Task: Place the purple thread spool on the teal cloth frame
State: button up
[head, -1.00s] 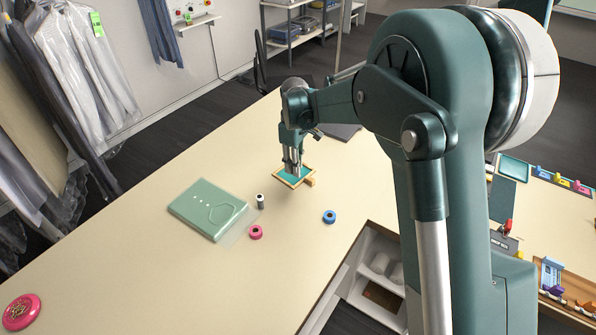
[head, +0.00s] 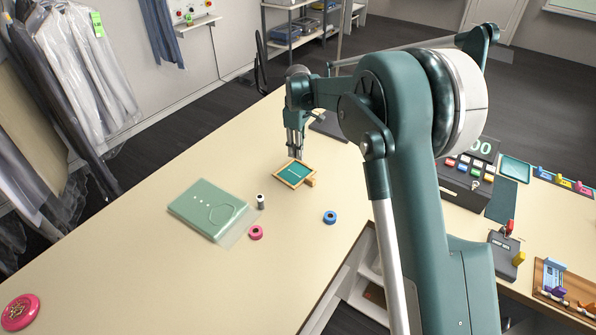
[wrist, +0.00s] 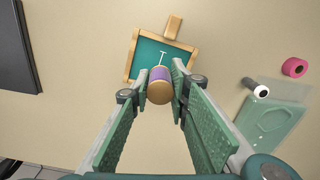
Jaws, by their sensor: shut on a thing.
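The purple thread spool (wrist: 160,84) has a purple wound middle and tan ends. In the wrist view it sits between my fingertips, and my gripper (wrist: 159,86) is shut on it. The teal cloth frame (wrist: 142,60) has a wooden border and lies just beyond the spool there, partly covered by it. In the head view the frame (head: 293,174) lies on the table, with my gripper (head: 296,156) pointing down at its far edge. I cannot make out the spool in the head view, nor tell its height above the frame.
A wooden block (head: 310,182) adjoins the frame. A dark flat item (head: 330,126) lies behind.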

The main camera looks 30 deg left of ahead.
jog(key=shift+f, duration=0.1)
send_over(298, 175)
jog(key=shift+f, duration=3)
jog(key=shift+f, duration=0.1)
jog(key=shift+f+p, duration=0.35)
jog(key=shift+f, duration=1.45)
jog(key=shift+f, duration=0.2)
jog(key=o, duration=0.8)
jog(key=shift+c, duration=0.2)
jog(key=shift+r, duration=0.2)
notch_tip(298, 175, up, 12)
jog(key=shift+s+r+b, duration=0.1)
jog(key=shift+b, duration=0.2)
